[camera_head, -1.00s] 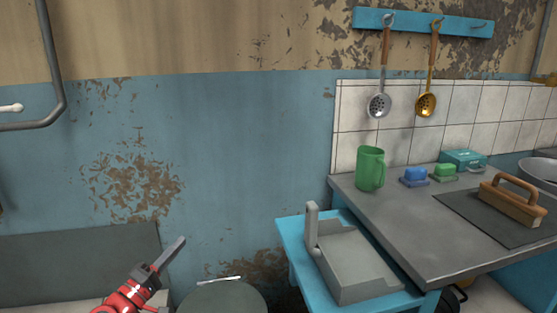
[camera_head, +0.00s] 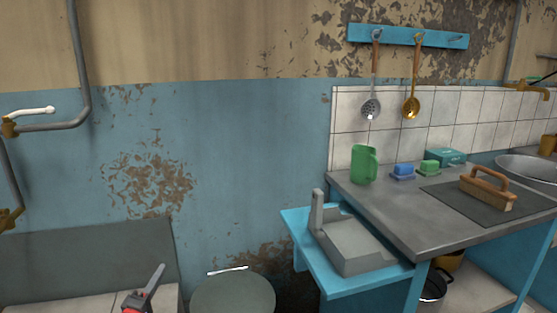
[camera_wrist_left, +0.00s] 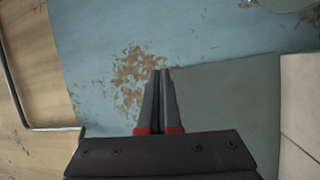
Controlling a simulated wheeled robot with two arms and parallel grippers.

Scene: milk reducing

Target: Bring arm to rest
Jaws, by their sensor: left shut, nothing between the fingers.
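My left gripper (camera_head: 156,280) shows at the bottom left of the head view, red with dark fingers pointing up and to the right. In the left wrist view its two fingers (camera_wrist_left: 160,75) lie together, shut and empty. It is in the air in front of the peeling blue wall (camera_head: 230,150), with nothing touching the fingers. My right gripper is not in view.
A blue side table (camera_head: 310,262) carries a grey device (camera_head: 350,247). A round grey-green lid (camera_head: 233,297) is below. Pipes (camera_head: 78,60) run at left.

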